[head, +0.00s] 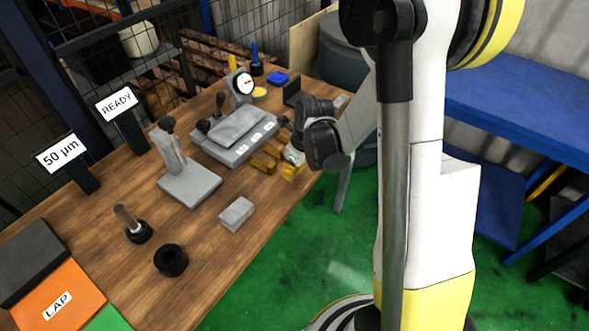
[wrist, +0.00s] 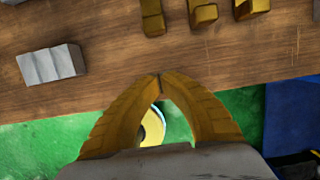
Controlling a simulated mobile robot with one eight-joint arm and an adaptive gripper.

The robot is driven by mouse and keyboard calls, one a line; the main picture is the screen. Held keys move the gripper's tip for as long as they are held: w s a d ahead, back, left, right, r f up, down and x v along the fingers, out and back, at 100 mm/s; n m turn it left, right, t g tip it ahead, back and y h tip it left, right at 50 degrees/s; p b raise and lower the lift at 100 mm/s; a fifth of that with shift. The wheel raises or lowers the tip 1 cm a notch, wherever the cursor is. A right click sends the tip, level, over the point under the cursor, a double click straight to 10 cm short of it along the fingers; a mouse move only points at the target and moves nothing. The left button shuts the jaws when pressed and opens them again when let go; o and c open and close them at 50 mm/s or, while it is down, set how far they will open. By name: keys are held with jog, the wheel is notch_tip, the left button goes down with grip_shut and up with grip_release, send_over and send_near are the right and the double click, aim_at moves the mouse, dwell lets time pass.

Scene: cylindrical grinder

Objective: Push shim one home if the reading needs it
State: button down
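The fixture (head: 236,136) is a grey block with a grey plate on top and small labels on its front face, too small to read. Brass shim pieces (head: 263,163) lie in front of it, and in the wrist view several stand in a row at the top edge (wrist: 202,12). I cannot tell which is shim one. The dial gauge (head: 243,86) stands behind the fixture. One sign (head: 61,153) reads "50 µm", another (head: 117,104) "READY". My gripper (wrist: 158,76) has its fingertips together, empty, just off the table's front edge, apart from the brass pieces.
A grey block (head: 237,213) lies near the table's front edge. A grey stand (head: 189,184), a black ring (head: 171,260) and an orange "LAP" pad (head: 62,298) are farther left. Green floor lies beneath my gripper, and a blue table (head: 520,105) stands at right.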

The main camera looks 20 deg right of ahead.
aim_at(265, 169)
jog(key=shift+b+x, duration=0.3)
jog(key=shift+x, duration=0.95)
jog(key=shift+w+a+r, duration=0.1)
jog(key=shift+w+a, duration=0.2)
jog(key=shift+w, duration=0.25)
jog(key=shift+w+a+r, duration=0.1)
jog(key=shift+w+a, duration=0.25)
jog(key=shift+w, duration=0.2)
jog(key=shift+w+a+r+b, duration=0.1)
jog(key=shift+w+a+b, duration=0.25)
jog(key=shift+w, duration=0.25)
jog(key=w+a, duration=0.1)
jog(key=w, duration=0.2)
jog(key=w+a, duration=0.1)
jog(key=shift+w+a, duration=0.25)
jog(key=shift+a, duration=0.05)
jog(key=shift+s+d, duration=0.1)
jog(key=shift+d, duration=0.05)
